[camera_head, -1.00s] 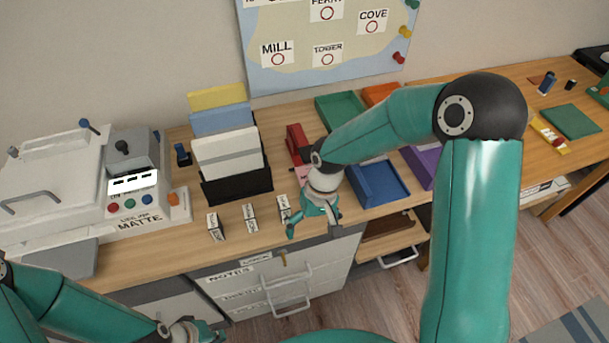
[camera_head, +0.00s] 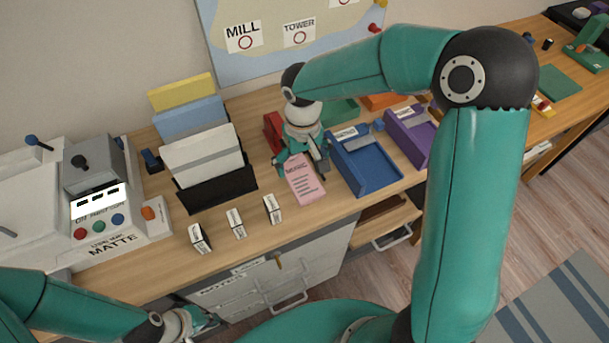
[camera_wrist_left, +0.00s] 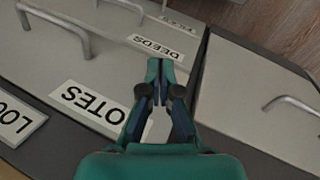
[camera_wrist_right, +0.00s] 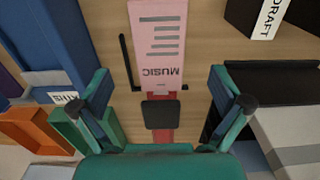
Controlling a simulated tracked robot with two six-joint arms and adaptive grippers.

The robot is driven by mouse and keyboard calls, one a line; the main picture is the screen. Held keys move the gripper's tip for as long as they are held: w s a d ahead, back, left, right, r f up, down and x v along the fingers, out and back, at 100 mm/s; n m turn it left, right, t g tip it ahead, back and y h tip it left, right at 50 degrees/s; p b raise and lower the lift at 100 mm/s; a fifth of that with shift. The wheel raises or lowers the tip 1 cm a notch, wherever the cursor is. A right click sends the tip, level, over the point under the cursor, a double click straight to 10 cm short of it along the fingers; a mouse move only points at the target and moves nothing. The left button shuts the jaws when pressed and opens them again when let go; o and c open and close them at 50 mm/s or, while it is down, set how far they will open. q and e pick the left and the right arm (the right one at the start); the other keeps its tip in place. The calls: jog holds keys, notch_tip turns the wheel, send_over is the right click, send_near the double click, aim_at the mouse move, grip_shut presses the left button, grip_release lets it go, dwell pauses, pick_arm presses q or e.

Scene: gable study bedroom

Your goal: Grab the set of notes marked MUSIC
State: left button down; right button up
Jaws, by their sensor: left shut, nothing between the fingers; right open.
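The pink set of notes marked MUSIC (camera_head: 303,183) lies on the desk in front of a red stapler-like holder (camera_head: 274,130), between the black file rack and the blue tray. In the right wrist view the pink notes (camera_wrist_right: 158,35) show the word MUSIC upside down, with a dark square pad (camera_wrist_right: 160,114) nearer the gripper.
The black rack (camera_head: 218,190) stands left of the notes, the blue tray (camera_head: 372,172) and purple tray (camera_head: 410,140) right. Several small label blocks, including one (camera_head: 272,209), stand near the front edge. A machine marked MATTE (camera_head: 110,225) is at left.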

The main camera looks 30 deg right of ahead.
aim_at(303, 179)
jog(key=shift+w+f+p, duration=0.1)
jog(key=shift+f+p, duration=0.2)
jog(key=shift+f, duration=2.95)
jog(key=c, duration=1.4)
jog(key=shift+r, duration=0.1)
